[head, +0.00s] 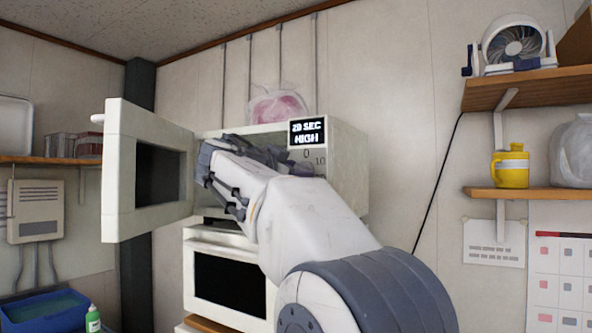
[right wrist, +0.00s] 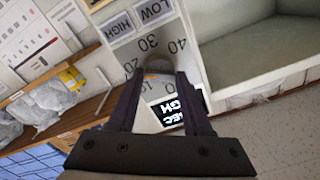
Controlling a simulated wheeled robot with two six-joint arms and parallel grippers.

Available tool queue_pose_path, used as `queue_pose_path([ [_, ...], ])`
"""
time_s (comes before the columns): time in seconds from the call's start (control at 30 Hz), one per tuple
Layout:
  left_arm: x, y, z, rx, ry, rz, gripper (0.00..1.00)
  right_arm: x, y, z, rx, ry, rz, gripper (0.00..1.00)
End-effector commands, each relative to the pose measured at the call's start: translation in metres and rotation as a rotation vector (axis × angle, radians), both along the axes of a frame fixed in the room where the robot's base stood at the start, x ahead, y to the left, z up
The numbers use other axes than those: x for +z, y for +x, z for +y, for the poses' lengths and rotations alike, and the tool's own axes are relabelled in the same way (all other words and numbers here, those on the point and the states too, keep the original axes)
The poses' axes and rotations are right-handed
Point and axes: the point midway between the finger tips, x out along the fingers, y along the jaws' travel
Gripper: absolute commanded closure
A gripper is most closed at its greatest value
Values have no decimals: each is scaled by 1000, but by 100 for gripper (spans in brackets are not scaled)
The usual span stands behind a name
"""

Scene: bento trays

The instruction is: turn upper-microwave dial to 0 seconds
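The upper microwave (head: 348,160) stands on the lower one with its door (head: 122,185) swung open to the left. Its display (head: 306,132) reads "20 SEC HIGH". In the right wrist view a brownish round dial (right wrist: 158,64) sits on the control panel, ringed by time marks, with 10, 20, 30 and 40 readable. My right gripper (right wrist: 163,78) reaches the panel, its two fingertips apart on either side of the dial; whether they press on it is unclear. In the head view my right wrist and forearm cover the dial and most of the panel. My left gripper is out of view.
LOW (right wrist: 150,12) and HIGH (right wrist: 112,28) labels sit beside the dial. The lower microwave (head: 230,284) is below. The open door stands out left of my right gripper.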

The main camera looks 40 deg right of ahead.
Motion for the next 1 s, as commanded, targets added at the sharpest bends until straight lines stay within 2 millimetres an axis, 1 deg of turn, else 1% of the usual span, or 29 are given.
queue_pose_path([
  [0.23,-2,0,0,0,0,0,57,-1,0,0,-2,-6,16,100],
  [0.47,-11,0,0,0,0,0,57,-2,-1,0,-2,-44,107,100],
  [0.73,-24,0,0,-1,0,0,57,-2,0,0,-3,-131,317,100],
  [1.0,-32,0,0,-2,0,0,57,-1,0,0,-3,-230,554,100],
])
